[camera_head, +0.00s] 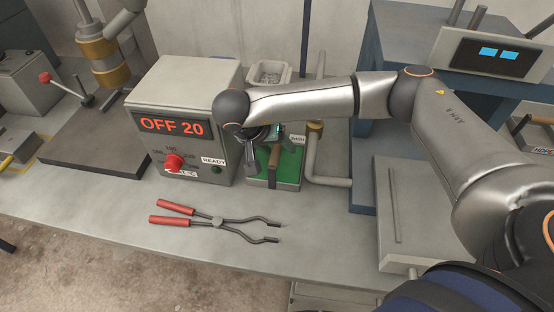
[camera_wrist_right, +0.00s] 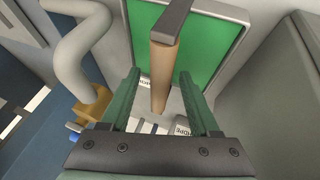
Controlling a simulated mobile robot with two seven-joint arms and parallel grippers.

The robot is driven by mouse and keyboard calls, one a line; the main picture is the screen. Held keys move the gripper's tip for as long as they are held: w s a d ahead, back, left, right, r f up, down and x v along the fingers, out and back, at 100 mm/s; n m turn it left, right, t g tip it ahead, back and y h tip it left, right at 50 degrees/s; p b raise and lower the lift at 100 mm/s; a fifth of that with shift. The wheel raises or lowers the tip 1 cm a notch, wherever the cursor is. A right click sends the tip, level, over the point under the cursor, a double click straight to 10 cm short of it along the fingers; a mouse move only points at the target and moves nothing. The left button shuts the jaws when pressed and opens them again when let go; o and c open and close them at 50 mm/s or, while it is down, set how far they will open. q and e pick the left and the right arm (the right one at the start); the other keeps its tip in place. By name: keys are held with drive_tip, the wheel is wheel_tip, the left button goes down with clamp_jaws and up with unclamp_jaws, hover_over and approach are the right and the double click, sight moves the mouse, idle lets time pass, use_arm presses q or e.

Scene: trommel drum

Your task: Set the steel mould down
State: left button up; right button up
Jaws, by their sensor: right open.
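A wooden handle with a dark bar at its end (camera_head: 274,157) stands over a green pad (camera_head: 290,173) in a pale-rimmed tray beside the control box. I take it for the steel mould's handle; the mould's steel body cannot be made out. My right gripper (camera_wrist_right: 160,75) is open, its two green fingers on either side of the handle (camera_wrist_right: 163,75) with gaps on both sides in the right wrist view. In the head view this gripper is mostly hidden under its own wrist. My left gripper is not in view.
The control box (camera_head: 185,120) reads "OFF 20" and stands left of the tray. Red-handled tongs (camera_head: 215,220) lie in front on the grey bench. A pipe (camera_head: 330,180) runs close to the right of the tray. A pale slab (camera_head: 400,215) lies farther right.

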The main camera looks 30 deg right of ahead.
drive_tip(key=shift+f, duration=0.25)
idle(0.3)
clamp_jaws()
idle(0.4)
drive_tip(key=shift+r, duration=0.1)
idle(0.8)
